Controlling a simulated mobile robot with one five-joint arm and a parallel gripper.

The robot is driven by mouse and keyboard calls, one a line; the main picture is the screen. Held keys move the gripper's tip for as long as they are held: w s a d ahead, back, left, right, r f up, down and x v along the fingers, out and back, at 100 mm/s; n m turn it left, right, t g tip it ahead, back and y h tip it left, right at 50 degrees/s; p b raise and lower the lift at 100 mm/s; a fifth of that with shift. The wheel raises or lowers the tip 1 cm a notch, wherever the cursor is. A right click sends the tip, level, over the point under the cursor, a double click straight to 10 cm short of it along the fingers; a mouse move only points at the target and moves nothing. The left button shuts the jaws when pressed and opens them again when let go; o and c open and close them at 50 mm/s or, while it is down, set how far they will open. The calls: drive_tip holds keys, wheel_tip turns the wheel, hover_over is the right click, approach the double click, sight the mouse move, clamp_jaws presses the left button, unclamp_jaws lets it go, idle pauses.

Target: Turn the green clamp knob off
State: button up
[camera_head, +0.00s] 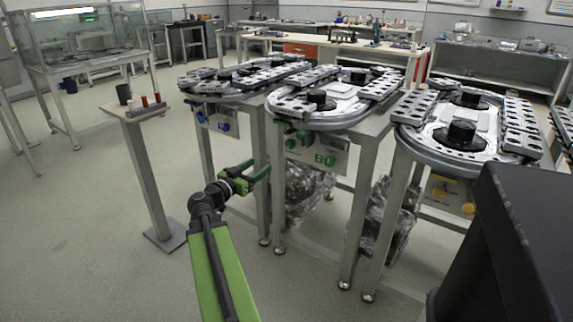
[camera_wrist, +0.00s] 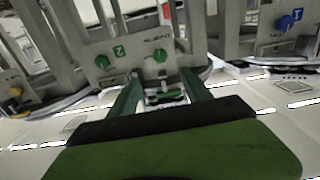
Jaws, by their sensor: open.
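In the wrist view, which looks upside down, one green knob (camera_wrist: 160,56) is almost straight ahead between my finger lines. The small lettering is too blurred to tell which is the clamp knob. My gripper (camera_head: 264,171) is open and empty, left of the panel and apart from it. It also shows in the wrist view (camera_wrist: 162,78).
The left station has blue knobs (camera_head: 225,127); the right station has yellow knobs (camera_head: 468,208). Metal table legs (camera_head: 276,190) stand close to my gripper. A pedestal (camera_head: 150,175) with small cylinders stands at left. The floor in front of it is clear.

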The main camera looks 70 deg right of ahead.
sight(288, 146)
drive_tip(key=x, duration=1.7)
drive_tip(key=shift+d+r, duration=0.1)
drive_tip(key=shift+d, duration=0.15)
drive_tip(key=c, duration=1.2)
drive_tip(key=shift+a, duration=0.2)
clamp_jaws()
drive_tip(key=shift+d, duration=0.1)
